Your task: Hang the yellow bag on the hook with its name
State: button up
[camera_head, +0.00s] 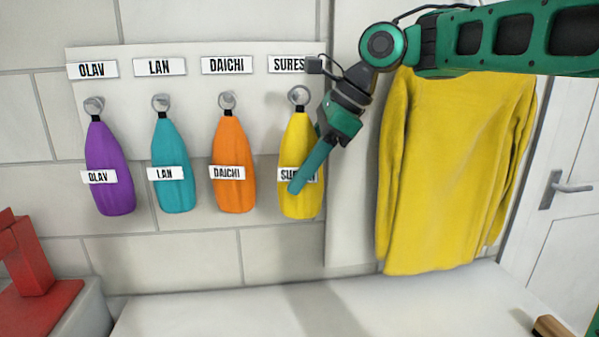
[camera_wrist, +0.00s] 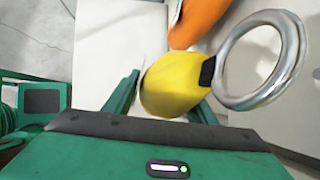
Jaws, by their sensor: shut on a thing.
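The yellow bag (camera_head: 299,150) hangs upright below its metal ring, which lines up in the head view with the hook place under the wall label "SURES…" (camera_head: 288,65). The end of that label is hidden by my arm. My gripper (camera_head: 308,172) comes from the upper right, shut on the bag, and covers part of its name tag. In the wrist view the yellow bag (camera_wrist: 175,84) is between my fingers, and its ring (camera_wrist: 291,60) shows large. No peg shows through the ring there. I cannot tell whether the ring is on the hook.
Purple (camera_head: 109,190), teal (camera_head: 172,192) and orange bags (camera_head: 234,193) hang to the left under OLAV, LAN and DAICHI. A yellow sweater (camera_head: 445,170) hangs at right. A red object (camera_head: 30,255) stands lower left. The pale surface below (camera_head: 220,312) is mostly clear.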

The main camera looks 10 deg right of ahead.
jog(key=w+f, duration=0.1)
jog(key=w, duration=0.6)
jog(key=shift+w, duration=0.35)
dwell(0.6)
jog(key=shift+d, duration=0.1)
dwell(0.5)
